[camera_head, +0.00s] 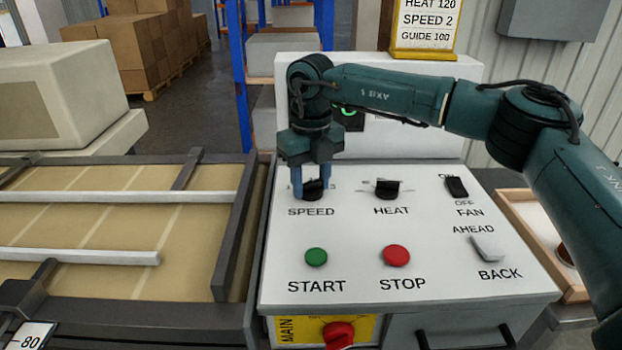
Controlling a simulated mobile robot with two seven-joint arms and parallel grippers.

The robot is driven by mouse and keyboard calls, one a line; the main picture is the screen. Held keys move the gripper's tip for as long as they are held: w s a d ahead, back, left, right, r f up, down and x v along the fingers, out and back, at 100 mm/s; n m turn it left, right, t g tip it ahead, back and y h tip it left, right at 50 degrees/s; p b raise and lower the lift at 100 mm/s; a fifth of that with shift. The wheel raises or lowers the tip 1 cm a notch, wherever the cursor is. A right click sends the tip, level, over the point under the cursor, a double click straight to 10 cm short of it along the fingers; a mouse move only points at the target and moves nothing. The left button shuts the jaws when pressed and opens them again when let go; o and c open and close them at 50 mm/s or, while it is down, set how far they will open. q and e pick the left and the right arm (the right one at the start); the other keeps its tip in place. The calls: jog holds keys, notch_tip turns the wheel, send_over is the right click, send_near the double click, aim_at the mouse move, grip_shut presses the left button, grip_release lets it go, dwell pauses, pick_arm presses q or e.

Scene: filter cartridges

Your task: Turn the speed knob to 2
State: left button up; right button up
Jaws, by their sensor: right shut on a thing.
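The black speed knob (313,190) sits at the top left of the white control panel (350,225), above the printed word SPEED. My right gripper (312,184) comes down on it from above, with its blue fingers shut on the knob's sides. The gripper covers most of the knob's scale, so I cannot tell which number the knob points at. A yellow-framed sign (426,28) at the back reads HEAT 120, SPEED 2, GUIDE 100. My left gripper is not in view.
The heat knob (386,189) and fan switch (456,187) stand right of the speed knob. In front are a green START button (316,257), a red STOP button (396,256) and the AHEAD/BACK lever (487,247). A conveyor with rails (100,197) lies left.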

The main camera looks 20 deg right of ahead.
aim_at(311, 182)
jog(key=shift+c, duration=0.5)
jog(key=shift+n, duration=0.3)
jog(key=n+p, duration=0.1)
jog(key=n, duration=0.4)
jog(key=shift+r+n, duration=0.1)
jog(key=shift+n, duration=0.2)
jog(key=n+p, duration=0.1)
jog(key=n, duration=0.4)
jog(key=shift+n, duration=0.4)
jog(key=o, duration=1)
notch_tip(311, 182, up, 13)
jog(key=shift+r, duration=0.1)
